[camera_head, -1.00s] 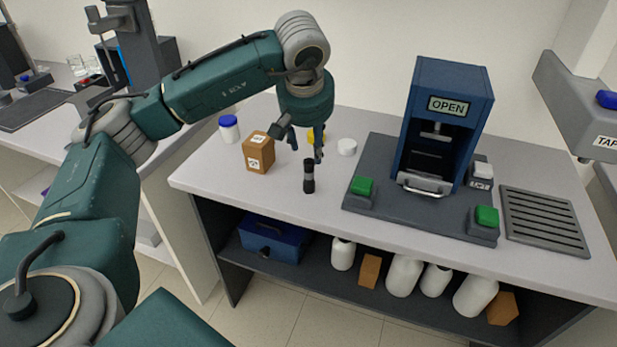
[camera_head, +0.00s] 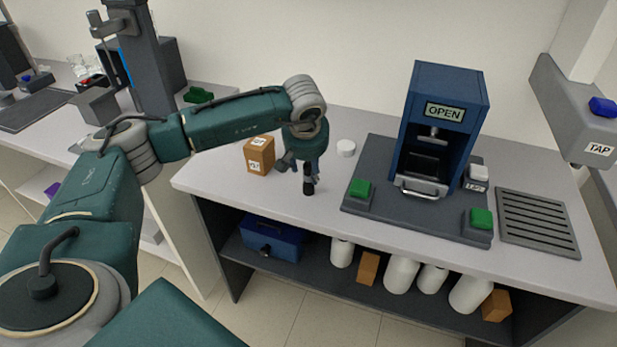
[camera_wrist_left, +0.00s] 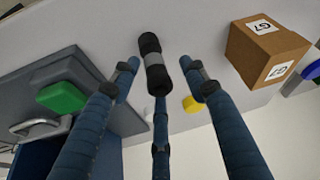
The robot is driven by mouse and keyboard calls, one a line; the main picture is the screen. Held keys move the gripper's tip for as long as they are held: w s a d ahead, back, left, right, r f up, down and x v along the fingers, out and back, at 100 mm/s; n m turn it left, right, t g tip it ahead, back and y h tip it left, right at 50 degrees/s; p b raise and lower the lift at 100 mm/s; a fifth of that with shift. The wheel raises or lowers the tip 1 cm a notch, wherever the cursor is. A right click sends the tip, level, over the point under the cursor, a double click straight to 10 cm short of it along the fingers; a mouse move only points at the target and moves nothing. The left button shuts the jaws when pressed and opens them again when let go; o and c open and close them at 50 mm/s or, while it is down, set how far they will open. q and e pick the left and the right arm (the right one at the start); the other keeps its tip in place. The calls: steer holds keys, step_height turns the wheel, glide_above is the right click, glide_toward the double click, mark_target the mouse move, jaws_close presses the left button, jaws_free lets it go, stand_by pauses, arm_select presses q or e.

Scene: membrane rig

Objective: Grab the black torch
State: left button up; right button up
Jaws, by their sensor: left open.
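The black torch (camera_head: 308,186) stands upright on the bench, left of the blue machine. It has a grey band around its middle, which shows in the left wrist view (camera_wrist_left: 154,68). My left gripper (camera_head: 307,178) is open and low over the bench at the torch. In the left wrist view my left gripper's fingers (camera_wrist_left: 160,78) lie on both sides of the torch and behind it, with gaps at the two sides. The head view does not show whether any finger touches it. My right gripper is not in view.
A brown box (camera_head: 259,155) stands just left of the gripper. A white round lid (camera_head: 346,147) lies behind it to the right. The blue machine (camera_head: 441,130) on its grey base with a green button (camera_head: 359,188) stands to the right. The front bench strip is clear.

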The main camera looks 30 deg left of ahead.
arm_select(q)
jaws_close()
steer(key=shift+r, duration=0.15)
